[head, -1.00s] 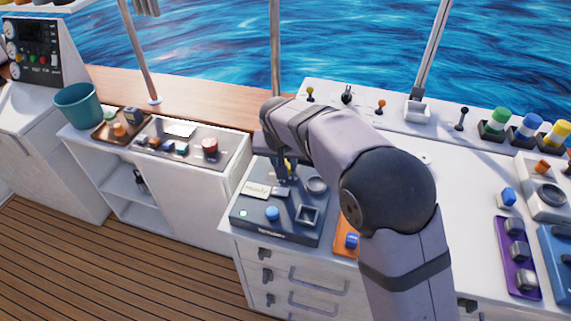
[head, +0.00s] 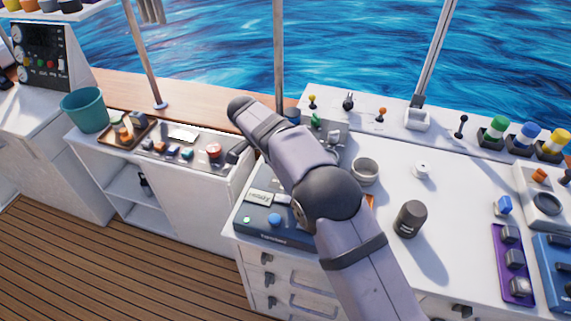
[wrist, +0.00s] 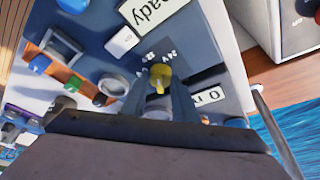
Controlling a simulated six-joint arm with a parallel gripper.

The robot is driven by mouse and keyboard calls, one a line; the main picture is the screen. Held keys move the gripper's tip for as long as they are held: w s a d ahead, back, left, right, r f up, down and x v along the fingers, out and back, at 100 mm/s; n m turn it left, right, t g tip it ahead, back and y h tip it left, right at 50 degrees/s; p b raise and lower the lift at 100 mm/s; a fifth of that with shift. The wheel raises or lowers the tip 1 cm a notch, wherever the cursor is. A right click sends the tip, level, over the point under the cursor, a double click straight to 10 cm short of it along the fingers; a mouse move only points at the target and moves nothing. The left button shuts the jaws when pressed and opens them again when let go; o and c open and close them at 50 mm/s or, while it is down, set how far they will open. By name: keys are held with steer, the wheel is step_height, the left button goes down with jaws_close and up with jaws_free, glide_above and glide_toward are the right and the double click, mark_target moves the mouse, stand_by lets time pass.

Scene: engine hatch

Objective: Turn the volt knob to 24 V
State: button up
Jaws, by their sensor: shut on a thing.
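The yellow volt knob (wrist: 160,75) sits on a dark blue panel (wrist: 215,60) in the wrist view, with a "24V" mark above right of it and a partly readable mark above left. My gripper (wrist: 160,88) has its two fingers on either side of the knob and is shut on it. I cannot tell exactly which mark the knob points at. In the head view the panel (head: 275,238) shows at the cabinet's left end, but my arm covers the knob and the fingers.
A "ready" label (wrist: 150,12) and a square-framed button (wrist: 60,45) are close to the knob.

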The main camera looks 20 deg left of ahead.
steer(key=shift+a+m+g+h+p, duration=0.1)
steer(key=shift+m+g+h+p, duration=0.3)
steer(key=shift+m+p, duration=1.25)
steer(key=o, duration=1.1)
steer(key=shift+r, duration=0.1)
steer(key=shift+p+v, duration=0.45)
steer(key=shift+v, duration=1.9)
steer(key=shift+a+r+p, duration=0.1)
steer(key=shift+r+p, duration=0.4)
steer(key=shift+p, duration=0.15)
steer(key=p, duration=0.1)
steer(key=r+p, duration=0.1)
steer(key=shift+s+a+r+p, duration=0.1)
steer(key=shift+a+p, duration=0.15)
steer(key=shift+p, duration=0.1)
